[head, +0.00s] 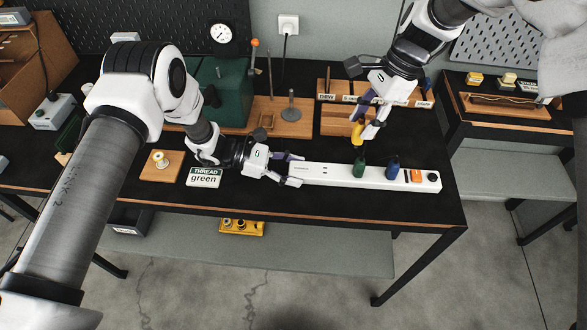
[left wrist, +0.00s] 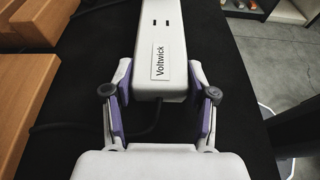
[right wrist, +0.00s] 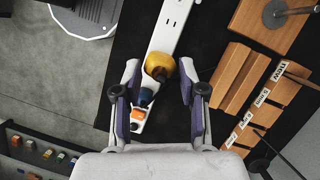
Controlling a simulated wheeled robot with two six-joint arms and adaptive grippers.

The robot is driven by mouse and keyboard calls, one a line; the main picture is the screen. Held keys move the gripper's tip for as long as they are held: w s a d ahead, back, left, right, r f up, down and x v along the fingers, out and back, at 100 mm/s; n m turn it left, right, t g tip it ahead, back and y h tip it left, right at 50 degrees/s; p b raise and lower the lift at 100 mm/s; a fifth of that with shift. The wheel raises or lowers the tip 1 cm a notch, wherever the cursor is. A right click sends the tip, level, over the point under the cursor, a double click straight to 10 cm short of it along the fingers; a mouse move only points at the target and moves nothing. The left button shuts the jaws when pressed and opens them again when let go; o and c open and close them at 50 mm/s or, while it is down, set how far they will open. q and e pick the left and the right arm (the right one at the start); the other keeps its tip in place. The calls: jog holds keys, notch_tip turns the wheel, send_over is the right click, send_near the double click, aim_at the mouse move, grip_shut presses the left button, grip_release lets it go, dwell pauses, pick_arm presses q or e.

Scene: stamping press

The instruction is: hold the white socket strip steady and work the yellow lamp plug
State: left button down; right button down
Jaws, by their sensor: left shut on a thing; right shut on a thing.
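The white socket strip (head: 325,175) lies along the front of the black table. My left gripper (head: 296,170) is shut on its left end; the left wrist view shows the strip (left wrist: 161,55) between the fingers, with a "Voltwick" label and slots. My right gripper (head: 363,129) is shut on the yellow lamp plug (head: 357,134) and holds it above the strip, over the green plug (head: 359,168). In the right wrist view the yellow plug (right wrist: 159,66) hides the green one. A blue plug (head: 392,168) stands on the strip, right of the green one.
An orange switch (head: 416,176) is at the strip's right end. A "THREAD green" sign (head: 205,177) and a spool (head: 161,161) on a wooden board sit left of my left gripper. Wooden racks (head: 345,120) and a green press (head: 222,100) stand behind.

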pick_arm(q)
jog(key=shift+c, duration=1.3)
grip_release()
jog(key=v, duration=1.2)
